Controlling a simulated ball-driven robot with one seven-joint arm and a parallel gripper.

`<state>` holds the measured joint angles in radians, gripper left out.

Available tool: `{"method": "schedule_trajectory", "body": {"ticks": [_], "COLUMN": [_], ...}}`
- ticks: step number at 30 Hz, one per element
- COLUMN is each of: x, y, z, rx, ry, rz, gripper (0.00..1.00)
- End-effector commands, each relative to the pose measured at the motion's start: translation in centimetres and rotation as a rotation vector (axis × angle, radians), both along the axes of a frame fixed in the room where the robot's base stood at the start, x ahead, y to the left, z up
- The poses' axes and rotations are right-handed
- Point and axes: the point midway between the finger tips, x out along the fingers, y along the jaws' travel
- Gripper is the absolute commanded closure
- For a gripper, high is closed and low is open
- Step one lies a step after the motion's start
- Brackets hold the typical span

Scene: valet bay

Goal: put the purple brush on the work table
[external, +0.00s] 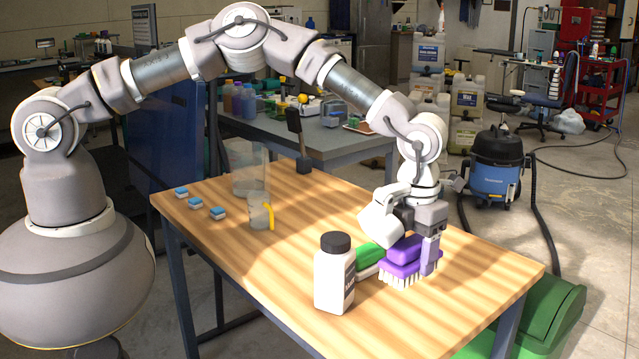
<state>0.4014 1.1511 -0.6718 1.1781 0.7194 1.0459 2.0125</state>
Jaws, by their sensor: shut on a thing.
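The purple brush (401,262) has a purple block and pale bristles that point down. It is at the right part of the wooden work table (470,282), with its bristles at or just above the top; I cannot tell if they touch. My gripper (430,258) points down over the brush and is shut on it, with a finger at its right end. A green brush (369,256) lies close to the left of the purple one, partly hidden behind the white bottle (334,275) with a black cap.
The front left top is clear.

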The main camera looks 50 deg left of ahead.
Motion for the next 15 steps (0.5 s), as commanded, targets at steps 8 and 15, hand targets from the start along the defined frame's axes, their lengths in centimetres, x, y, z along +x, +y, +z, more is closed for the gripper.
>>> {"method": "schedule_trajectory", "body": {"ticks": [8,15], "x": [0.0,-0.1], "y": [0.0,0.0], "z": [-5.4,-8.6], "rx": [-0.001,0.000], "ry": [0.001,0.001], "rz": [0.001,0.001], "gripper": [0.70,0.70]}}
